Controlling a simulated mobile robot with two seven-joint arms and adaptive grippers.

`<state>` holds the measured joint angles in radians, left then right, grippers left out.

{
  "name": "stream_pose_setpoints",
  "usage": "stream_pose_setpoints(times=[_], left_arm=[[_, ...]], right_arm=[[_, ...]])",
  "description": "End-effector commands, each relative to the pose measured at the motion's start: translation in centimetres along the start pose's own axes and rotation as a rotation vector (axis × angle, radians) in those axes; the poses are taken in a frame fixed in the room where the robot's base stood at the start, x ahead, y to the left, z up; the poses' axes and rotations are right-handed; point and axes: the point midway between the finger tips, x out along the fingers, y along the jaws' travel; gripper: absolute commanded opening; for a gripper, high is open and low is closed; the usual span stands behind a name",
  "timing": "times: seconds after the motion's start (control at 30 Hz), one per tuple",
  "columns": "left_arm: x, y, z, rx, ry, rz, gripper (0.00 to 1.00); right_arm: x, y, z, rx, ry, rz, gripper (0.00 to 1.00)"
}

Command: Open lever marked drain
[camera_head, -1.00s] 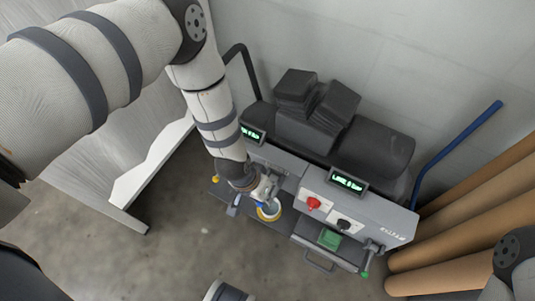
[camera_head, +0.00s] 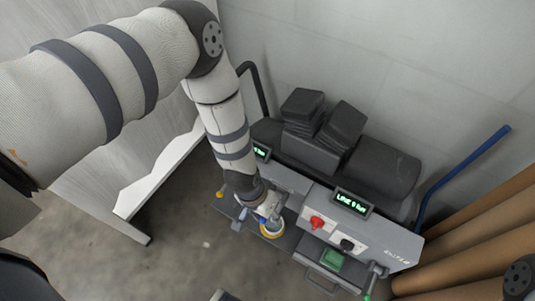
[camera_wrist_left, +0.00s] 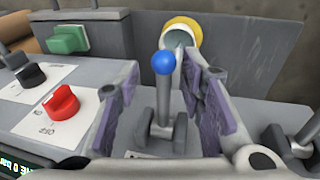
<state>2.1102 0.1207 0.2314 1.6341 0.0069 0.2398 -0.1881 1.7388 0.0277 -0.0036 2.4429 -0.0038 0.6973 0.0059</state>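A grey lever with a blue ball on top (camera_wrist_left: 164,63) stands nearly upright in the left wrist view. Its forked base (camera_wrist_left: 160,130) sits on the grey machine panel. My left gripper (camera_wrist_left: 163,105) is open, with one finger on each side of the lever shaft; I cannot tell whether either finger touches it. In the head view my left gripper (camera_head: 268,207) is over the left part of the machine's front and hides much of the lever. No drain marking is readable; the label near the lever's base is mostly hidden. My right gripper is not in view.
A yellow-rimmed fitting (camera_wrist_left: 184,32) is just behind the lever. A red knob (camera_wrist_left: 61,103) and a black knob (camera_wrist_left: 31,74) are on the panel. Another lever base (camera_wrist_left: 300,140) is at the right. A green-ended lever (camera_head: 370,285) and brown rolls (camera_head: 470,235) are at the head view's right.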

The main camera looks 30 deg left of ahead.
Motion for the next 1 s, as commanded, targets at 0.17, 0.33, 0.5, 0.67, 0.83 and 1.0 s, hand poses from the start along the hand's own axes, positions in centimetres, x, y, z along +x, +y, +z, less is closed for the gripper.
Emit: stream_pose_setpoints(times=[0.17,0.33,0.5,0.67,0.83,1.0], left_arm=[[-1.0,-0.1,-0.1,0.000,0.002,-0.002,0.35],[-5.4,-0.1,-0.2,0.000,0.004,-0.001,0.35],[-9.6,0.1,-0.1,0.000,0.002,0.000,0.35],[-11.7,0.0,0.0,0.000,0.001,0.000,0.35],[-12.1,0.1,0.0,0.000,0.000,0.000,0.35],[-12.0,0.0,0.0,0.000,0.000,0.000,0.35]], right_arm=[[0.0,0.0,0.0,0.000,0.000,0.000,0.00],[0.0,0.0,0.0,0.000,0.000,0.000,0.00],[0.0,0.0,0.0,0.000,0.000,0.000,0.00],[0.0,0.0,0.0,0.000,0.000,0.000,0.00],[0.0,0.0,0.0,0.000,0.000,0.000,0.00],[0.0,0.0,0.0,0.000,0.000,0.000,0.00]])
